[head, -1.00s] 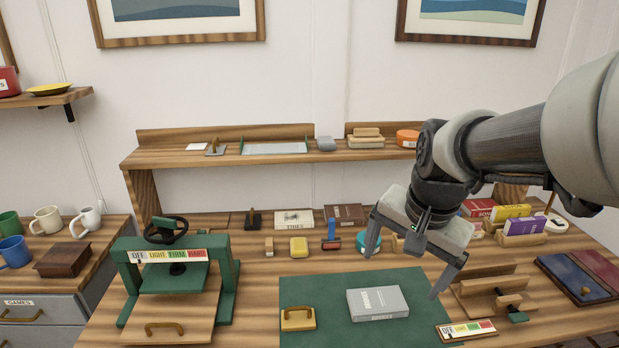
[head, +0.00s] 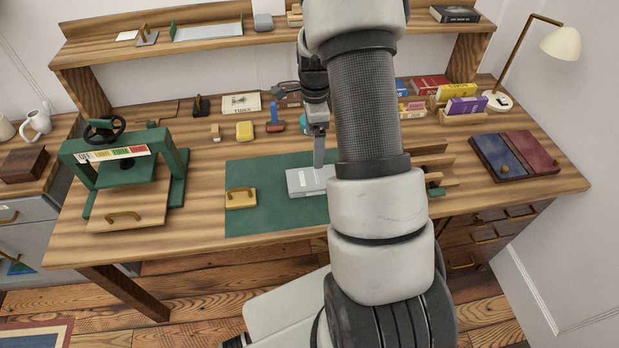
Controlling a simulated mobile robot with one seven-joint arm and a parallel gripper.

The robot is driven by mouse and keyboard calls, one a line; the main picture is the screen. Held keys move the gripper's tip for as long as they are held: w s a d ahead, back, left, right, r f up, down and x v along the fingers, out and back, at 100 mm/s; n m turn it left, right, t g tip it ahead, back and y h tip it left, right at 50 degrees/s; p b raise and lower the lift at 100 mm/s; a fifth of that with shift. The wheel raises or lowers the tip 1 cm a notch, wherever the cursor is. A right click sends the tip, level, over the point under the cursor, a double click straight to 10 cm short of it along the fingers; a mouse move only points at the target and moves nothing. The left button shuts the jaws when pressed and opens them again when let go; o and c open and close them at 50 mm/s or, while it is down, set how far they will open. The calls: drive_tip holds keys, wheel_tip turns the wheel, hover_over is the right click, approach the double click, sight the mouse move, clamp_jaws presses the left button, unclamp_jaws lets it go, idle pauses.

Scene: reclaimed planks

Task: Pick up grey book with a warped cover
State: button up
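The grey book (head: 306,182) lies flat on the green mat (head: 262,218) on the wooden workbench. Its right part is hidden behind my arm. My gripper (head: 319,158) is over the book's far side, with one finger pointing down to its back edge. I cannot tell whether that finger touches the book. The other finger is hidden, so the gap between the fingers does not show. A warp in the cover is too small to make out.
A yellow block with a handle (head: 240,198) sits on the mat, left of the book. A green press (head: 125,175) stands further left. Wooden racks (head: 437,165) are right of my arm, and a blue and red folder (head: 514,156) lies beyond them.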

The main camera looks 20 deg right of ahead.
sight(312, 179)
wheel_tip(312, 179, down, 15)
drive_tip(key=shift+w+a+p, duration=0.1)
drive_tip(key=shift+w+p, duration=0.05)
drive_tip(key=shift+p, duration=0.2)
drive_tip(key=shift+r, duration=0.1)
drive_tip(key=c, duration=1.2)
